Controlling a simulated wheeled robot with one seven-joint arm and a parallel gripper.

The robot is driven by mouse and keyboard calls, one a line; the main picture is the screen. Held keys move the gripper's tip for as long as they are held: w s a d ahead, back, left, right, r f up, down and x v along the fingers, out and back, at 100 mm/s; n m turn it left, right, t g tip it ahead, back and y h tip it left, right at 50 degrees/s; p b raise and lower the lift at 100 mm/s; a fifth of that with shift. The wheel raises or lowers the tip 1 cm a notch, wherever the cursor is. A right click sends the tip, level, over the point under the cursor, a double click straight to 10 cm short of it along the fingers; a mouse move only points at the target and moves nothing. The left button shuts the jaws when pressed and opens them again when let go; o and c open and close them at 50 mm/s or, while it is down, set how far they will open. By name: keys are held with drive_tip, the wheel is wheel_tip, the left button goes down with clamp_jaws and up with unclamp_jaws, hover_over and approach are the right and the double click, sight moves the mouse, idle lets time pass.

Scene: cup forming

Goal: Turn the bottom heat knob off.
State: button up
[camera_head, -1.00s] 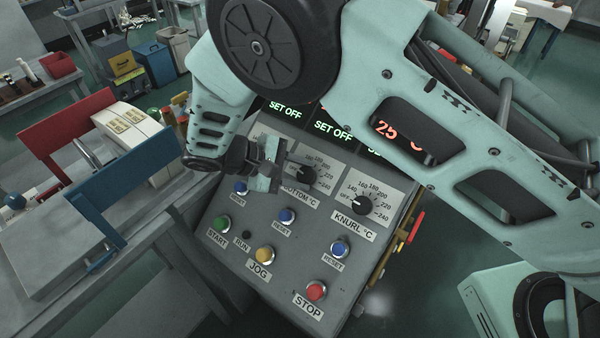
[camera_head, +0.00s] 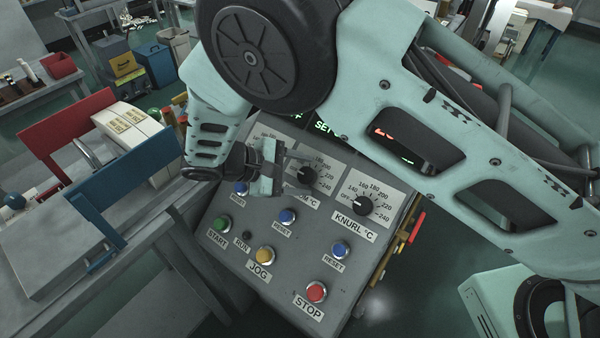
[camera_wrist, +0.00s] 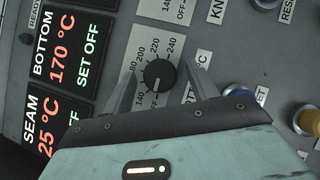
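The bottom heat knob is a round black dial with a white pointer line, in the middle of the wrist view (camera_wrist: 158,76). Its pointer line lies toward the gripper side of the dial, away from the 220 mark. In the head view the knob (camera_head: 306,175) shows just right of my gripper (camera_head: 270,166). In the wrist view my gripper (camera_wrist: 157,78) is open, with one finger on each side of the knob and visible gaps. The bottom display (camera_wrist: 65,48) reads 170 °C and SET OFF. The gripper partly hides the dial scale.
The knurl knob (camera_head: 363,206) sits to the right on the same panel. Below are blue reset buttons, a green start button (camera_head: 222,223), a yellow jog button (camera_head: 264,255) and a red stop button (camera_head: 316,291). My arm covers most displays in the head view.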

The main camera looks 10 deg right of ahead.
idle(0.3)
drive_tip(key=b+v, duration=0.5)
drive_tip(key=v, duration=1.2)
drive_tip(key=shift+a+b, duration=0.2)
drive_tip(key=shift+b, duration=0.1)
drive_tip(key=shift+s+r, duration=0.1)
